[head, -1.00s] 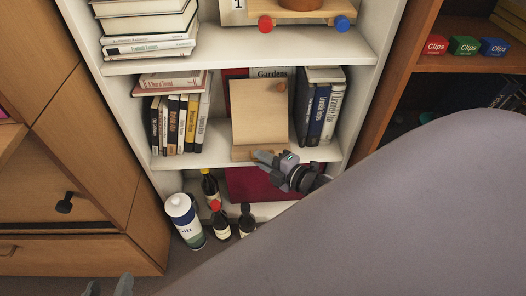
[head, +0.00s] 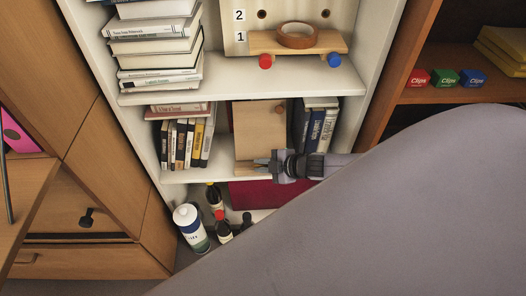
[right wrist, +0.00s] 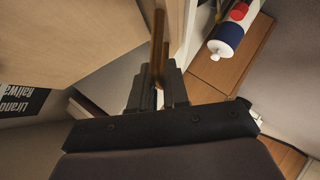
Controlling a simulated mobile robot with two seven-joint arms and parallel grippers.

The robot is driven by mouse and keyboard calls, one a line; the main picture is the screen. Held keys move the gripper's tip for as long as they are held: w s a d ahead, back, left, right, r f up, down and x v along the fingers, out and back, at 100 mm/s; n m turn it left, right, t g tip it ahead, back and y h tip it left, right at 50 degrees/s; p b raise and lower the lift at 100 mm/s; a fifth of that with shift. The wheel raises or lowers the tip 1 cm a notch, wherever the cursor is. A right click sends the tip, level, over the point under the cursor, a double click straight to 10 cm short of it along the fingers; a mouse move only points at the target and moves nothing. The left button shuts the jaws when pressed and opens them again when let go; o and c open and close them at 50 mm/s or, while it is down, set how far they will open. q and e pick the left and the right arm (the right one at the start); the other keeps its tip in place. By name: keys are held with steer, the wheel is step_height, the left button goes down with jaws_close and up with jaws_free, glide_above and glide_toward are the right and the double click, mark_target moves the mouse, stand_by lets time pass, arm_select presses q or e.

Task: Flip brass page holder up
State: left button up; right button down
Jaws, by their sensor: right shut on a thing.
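A wooden book stand (head: 258,128) leans upright on the middle shelf of the white bookcase, with a narrow ledge (head: 244,168) at its foot. My right gripper (head: 266,164) is at that ledge, coming in from the right. In the right wrist view my right gripper (right wrist: 157,95) is shut on the brass page holder (right wrist: 158,42), a thin brown bar that sticks out past the fingertips beside the stand's board (right wrist: 75,45). In the head view the holder is too small and covered by the gripper to make out. My left gripper is not in view.
Books stand left (head: 187,142) and right (head: 318,127) of the stand. A shelf above holds a tape roll (head: 297,36) on a wooden stand. Bottles and a white canister (head: 190,228) stand below. My right arm covers the lower right.

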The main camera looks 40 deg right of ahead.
steer(key=shift+w+d+r+m+g+y+p, duration=0.2)
steer(key=shift+w+r+m+g+p, duration=0.1)
steer(key=shift+w+g, duration=0.15)
steer(key=shift+w+d+r+m+g+y+p, duration=0.1)
steer(key=shift+w+d+r+m+g+p, duration=0.15)
steer(key=shift+g, duration=0.3)
steer(key=shift+w+d+f+m+g+y, duration=0.1)
steer(key=shift+w+d+m+g+y, duration=0.2)
steer(key=shift+w+m+g+y, duration=0.45)
steer(key=shift+g, duration=0.45)
steer(key=c, duration=1.3)
jaws_free()
steer(key=shift+o, duration=0.2)
steer(key=shift+s, duration=0.1)
